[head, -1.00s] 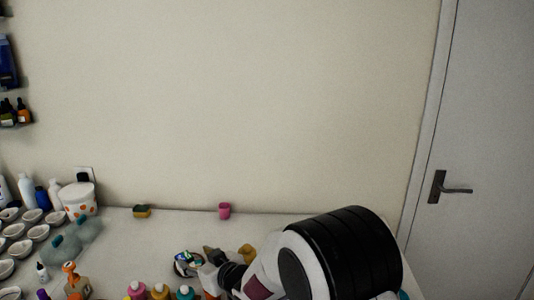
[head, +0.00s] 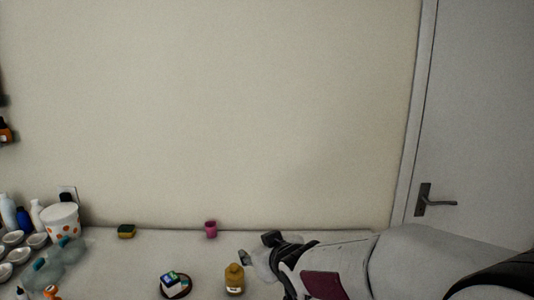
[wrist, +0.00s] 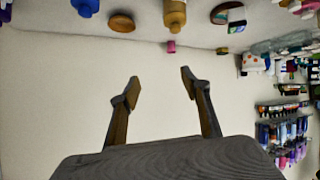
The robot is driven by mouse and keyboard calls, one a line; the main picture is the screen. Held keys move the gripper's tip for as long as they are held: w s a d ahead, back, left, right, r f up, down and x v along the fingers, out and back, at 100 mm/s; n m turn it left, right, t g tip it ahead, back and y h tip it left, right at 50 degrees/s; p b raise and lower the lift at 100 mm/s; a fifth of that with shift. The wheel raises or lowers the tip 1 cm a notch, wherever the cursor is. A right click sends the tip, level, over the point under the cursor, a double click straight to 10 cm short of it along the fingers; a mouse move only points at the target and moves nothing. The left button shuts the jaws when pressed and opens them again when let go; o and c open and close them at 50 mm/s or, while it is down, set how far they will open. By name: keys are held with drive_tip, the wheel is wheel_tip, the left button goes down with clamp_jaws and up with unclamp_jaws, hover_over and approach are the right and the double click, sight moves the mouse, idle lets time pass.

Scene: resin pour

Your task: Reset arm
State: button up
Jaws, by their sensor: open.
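My gripper (head: 258,248) is open and empty, with a clear gap between its two fingers in the wrist view (wrist: 160,82). In the head view it appears at the lower middle, beside the amber bottle (head: 234,279). The arm stretches in from the right. In the wrist view the fingers point toward the table's back edge and the amber bottle (wrist: 174,14), which lies apart from them. Nothing is held.
A pink cup (head: 211,229) and a sponge (head: 126,231) sit at the table's back edge. A round dish with a small box (head: 175,285) stands left of the bottle. Small bowls (head: 18,255) and a spotted tub (head: 61,222) crowd the left. A door (head: 475,120) is at right.

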drive_tip(key=s+d+r+m+g+h, duration=0.2)
drive_tip(key=s+d+r+m+h, duration=0.15)
drive_tip(key=s+d, duration=1.1)
drive_tip(key=s+d+f+m+g, duration=0.1)
drive_tip(key=s+d+f, duration=0.1)
drive_tip(key=s, duration=0.8)
drive_tip(key=s+d+f+m+g, duration=0.1)
drive_tip(key=s+d+f+g, duration=0.1)
drive_tip(key=s, duration=0.8)
drive_tip(key=shift+s+d+f+m+g+h, duration=0.15)
drive_tip(key=shift+s+m+g+h, duration=0.1)
drive_tip(key=shift+m+g+h, duration=0.15)
